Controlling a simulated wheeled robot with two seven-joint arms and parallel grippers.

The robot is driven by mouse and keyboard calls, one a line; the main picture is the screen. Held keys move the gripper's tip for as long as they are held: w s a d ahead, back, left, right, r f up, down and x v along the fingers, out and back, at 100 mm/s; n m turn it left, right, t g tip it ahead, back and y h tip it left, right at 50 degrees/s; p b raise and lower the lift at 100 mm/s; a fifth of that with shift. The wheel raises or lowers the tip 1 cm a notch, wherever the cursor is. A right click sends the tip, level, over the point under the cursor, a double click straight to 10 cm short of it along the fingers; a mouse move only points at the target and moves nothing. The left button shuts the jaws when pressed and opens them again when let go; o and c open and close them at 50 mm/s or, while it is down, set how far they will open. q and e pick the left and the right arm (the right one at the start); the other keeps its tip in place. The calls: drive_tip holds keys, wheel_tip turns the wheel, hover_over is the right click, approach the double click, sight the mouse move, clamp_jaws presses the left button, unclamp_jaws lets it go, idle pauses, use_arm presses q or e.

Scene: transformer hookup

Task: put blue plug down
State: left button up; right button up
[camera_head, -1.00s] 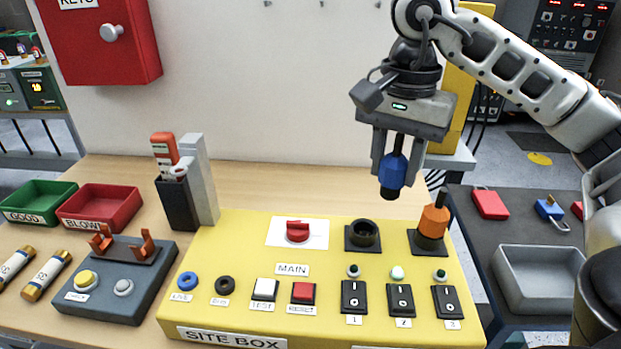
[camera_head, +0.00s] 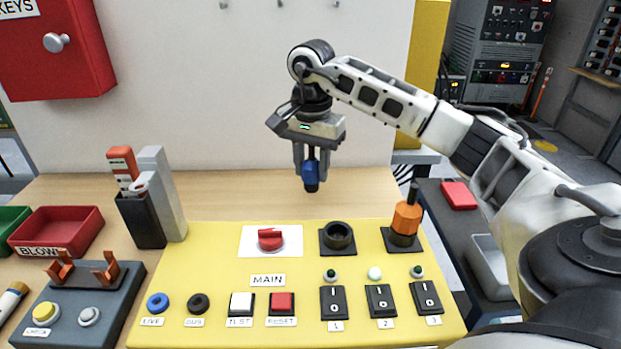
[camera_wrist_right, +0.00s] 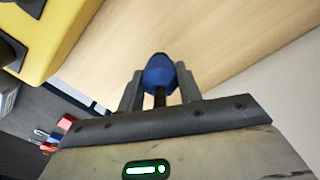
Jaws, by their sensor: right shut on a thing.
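The blue plug (camera_head: 311,175) is held between the fingers of my right gripper (camera_head: 312,160), which points down. The plug hangs above the wooden bench, behind the yellow site box (camera_head: 215,270), and looks clear of the wood. In the right wrist view the blue plug (camera_wrist_right: 159,76) sits between both fingers of my right gripper (camera_wrist_right: 160,90), with wood behind it. On the box, a black round socket (camera_head: 338,237) is empty. An orange plug (camera_head: 406,218) stands upright in the socket to its right. My left gripper is not in view.
Bare wooden bench (camera_head: 240,195) lies behind the box, in front of the pale wall. A dark holder (camera_head: 142,220) with tools stands at the left, near a red tray (camera_head: 62,230). A red switch (camera_head: 270,239) is on the box. A dark side table stands right.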

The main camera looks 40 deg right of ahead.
sight(311, 180)
drive_tip(key=shift+w+f, duration=0.25)
drive_tip(key=shift+f, duration=1.5)
drive_tip(key=shift+f, duration=0.1)
drive_tip(key=shift+f, duration=0.15)
drive_tip(key=o, duration=1.1)
wheel_tip(311, 180, up, 12)
drive_tip(key=shift+r+p, duration=0.25)
drive_tip(key=shift+p, duration=0.45)
